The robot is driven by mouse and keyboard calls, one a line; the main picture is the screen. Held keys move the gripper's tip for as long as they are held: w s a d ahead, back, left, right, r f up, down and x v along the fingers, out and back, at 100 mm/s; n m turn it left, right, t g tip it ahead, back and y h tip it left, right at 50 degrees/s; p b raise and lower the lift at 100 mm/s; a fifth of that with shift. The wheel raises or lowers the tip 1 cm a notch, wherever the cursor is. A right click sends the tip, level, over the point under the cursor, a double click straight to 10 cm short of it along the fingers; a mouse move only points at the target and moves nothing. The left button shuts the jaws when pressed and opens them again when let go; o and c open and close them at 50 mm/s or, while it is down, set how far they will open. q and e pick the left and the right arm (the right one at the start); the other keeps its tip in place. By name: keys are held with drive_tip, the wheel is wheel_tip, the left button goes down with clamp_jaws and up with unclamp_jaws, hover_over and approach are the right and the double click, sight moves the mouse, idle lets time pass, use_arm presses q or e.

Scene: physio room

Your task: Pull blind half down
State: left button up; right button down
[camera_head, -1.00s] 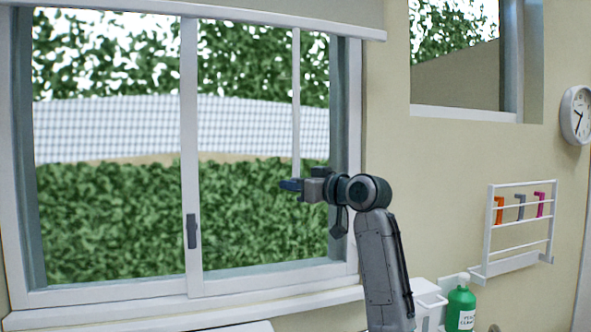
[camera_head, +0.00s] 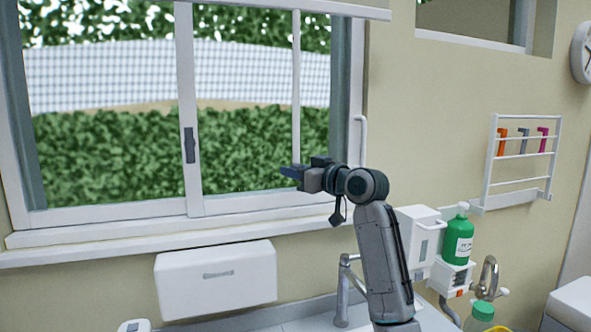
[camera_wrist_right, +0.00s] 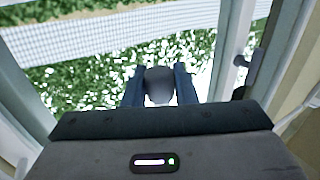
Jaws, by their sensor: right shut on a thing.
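The blind's pale bottom bar (camera_head: 300,6) crosses the top edge of the head view, in front of the window; most of the blind is out of frame above. A thin white pull wand (camera_head: 296,85) hangs straight down from the bar to my right gripper (camera_head: 292,174). My right gripper is shut on the lower end of the wand, in front of the lower right pane. In the right wrist view a rounded grey end piece (camera_wrist_right: 159,86) sits between the two dark fingers. My left gripper is not in view.
The window sill (camera_head: 120,238) runs below my right gripper. Below it are a white wall box (camera_head: 216,282) and a tap (camera_head: 343,290). A green bottle (camera_head: 458,238) and a white dispenser (camera_head: 415,236) stand to the right of my arm. A wall rack (camera_head: 524,150) hangs farther right.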

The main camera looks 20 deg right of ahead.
drive_tip(key=c, duration=1.2)
unclamp_jaws()
drive_tip(key=shift+s, duration=0.1)
drive_tip(key=shift+s+d, duration=0.2)
drive_tip(key=b+v, duration=0.3)
drive_tip(key=v, duration=0.7)
drive_tip(key=shift+b, duration=0.3)
